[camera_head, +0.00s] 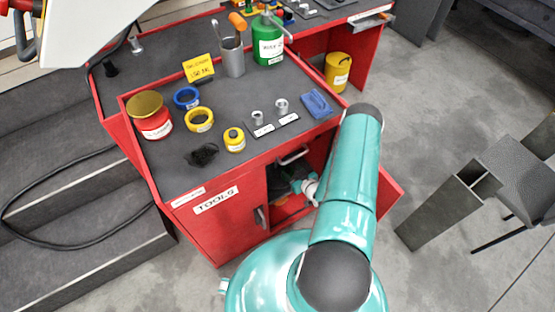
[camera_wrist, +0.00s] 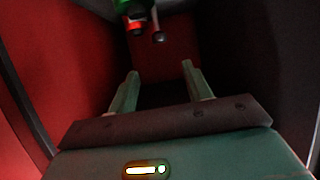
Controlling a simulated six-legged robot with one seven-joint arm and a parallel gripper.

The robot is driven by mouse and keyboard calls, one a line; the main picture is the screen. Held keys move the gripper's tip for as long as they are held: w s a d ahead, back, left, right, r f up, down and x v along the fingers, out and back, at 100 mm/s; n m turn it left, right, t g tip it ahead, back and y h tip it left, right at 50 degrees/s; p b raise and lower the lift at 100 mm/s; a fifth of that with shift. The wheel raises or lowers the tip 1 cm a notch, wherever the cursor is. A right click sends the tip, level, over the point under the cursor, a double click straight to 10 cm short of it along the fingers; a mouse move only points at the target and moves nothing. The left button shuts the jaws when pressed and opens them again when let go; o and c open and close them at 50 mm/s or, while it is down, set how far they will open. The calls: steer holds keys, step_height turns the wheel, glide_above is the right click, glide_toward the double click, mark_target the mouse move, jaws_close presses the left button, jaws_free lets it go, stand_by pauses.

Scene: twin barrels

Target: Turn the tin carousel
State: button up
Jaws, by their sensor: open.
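My gripper (camera_wrist: 160,82) is open, with two green fingers apart and nothing between them in the wrist view. It reaches into the open red cabinet (camera_head: 227,238); its teal end (camera_head: 303,187) shows at the opening in the head view. Beyond the fingertips, at the top of the wrist view, hangs or stands a dark green and red object (camera_wrist: 134,16) with a dark round knob (camera_wrist: 158,37) beside it. It may be part of the tin carousel; the view is too dark to be sure. In the head view, an orange item (camera_head: 281,201) sits inside the cabinet, and the rest is shadowed.
The cabinet top holds a red tin (camera_head: 155,125), tape rolls (camera_head: 199,119), a blue item (camera_head: 316,103) and a green can (camera_head: 268,48). A metal beam (camera_head: 440,212) stands on the floor at right.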

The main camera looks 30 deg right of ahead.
glide_above(276, 163)
steer(key=f, duration=0.5)
steer(key=shift+s+d+f, duration=0.1)
steer(key=shift+s+d, duration=0.05)
steer(key=shift+s, duration=0.25)
steer(key=shift+c, duration=0.4)
jaws_close()
